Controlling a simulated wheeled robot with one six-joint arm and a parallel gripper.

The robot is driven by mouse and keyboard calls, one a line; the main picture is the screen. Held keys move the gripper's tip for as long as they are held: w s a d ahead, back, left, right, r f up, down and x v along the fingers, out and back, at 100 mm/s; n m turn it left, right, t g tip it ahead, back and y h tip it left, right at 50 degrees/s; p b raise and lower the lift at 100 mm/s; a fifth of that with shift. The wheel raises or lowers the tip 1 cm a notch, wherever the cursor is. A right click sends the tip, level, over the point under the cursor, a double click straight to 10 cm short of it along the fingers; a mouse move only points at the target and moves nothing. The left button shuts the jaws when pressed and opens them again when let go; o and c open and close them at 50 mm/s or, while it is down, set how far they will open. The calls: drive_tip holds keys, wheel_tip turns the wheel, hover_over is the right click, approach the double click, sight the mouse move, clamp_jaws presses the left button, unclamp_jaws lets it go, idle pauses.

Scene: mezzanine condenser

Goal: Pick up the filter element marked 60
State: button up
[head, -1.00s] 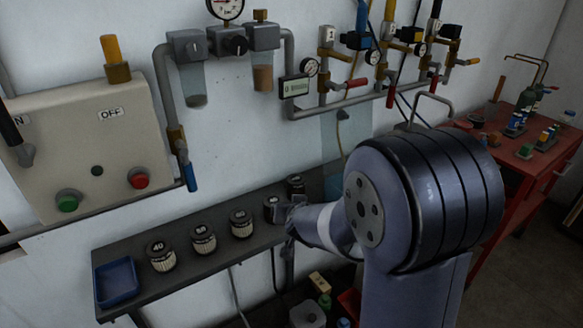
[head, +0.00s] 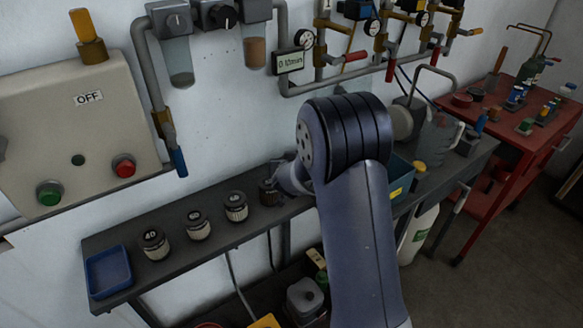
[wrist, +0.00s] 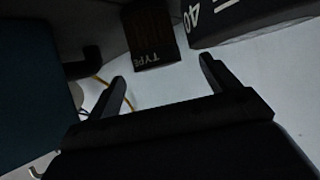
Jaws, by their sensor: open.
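Several round filter elements with dark caps and pale pleated sides stand in a row on the grey shelf (head: 120,268). In the head view the leftmost filter element (head: 153,245) reads 40; the numbers on the second filter element (head: 198,227) and third filter element (head: 236,208) are too small to read surely, so I cannot tell which is 60. My gripper (wrist: 161,69) is open and empty. In the head view it is by a dark brownish canister (head: 269,193) at the row's right end. The wrist view shows a dark brown piece marked TYPE (wrist: 151,38) beyond the fingers.
A dark block marked 40 (wrist: 245,20) is at the top right of the wrist view. A blue tray (head: 108,272) sits at the shelf's left end. Pipes and a control box (head: 70,125) are on the wall above. A red cart (head: 510,130) stands at right.

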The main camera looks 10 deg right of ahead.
drive_tip(key=shift+x, duration=1.85)
drive_tip(key=shift+s+d, duration=0.1)
drive_tip(key=shift+d, duration=0.1)
drive_tip(key=shift+c, duration=0.2)
drive_tip(key=c, duration=1.1)
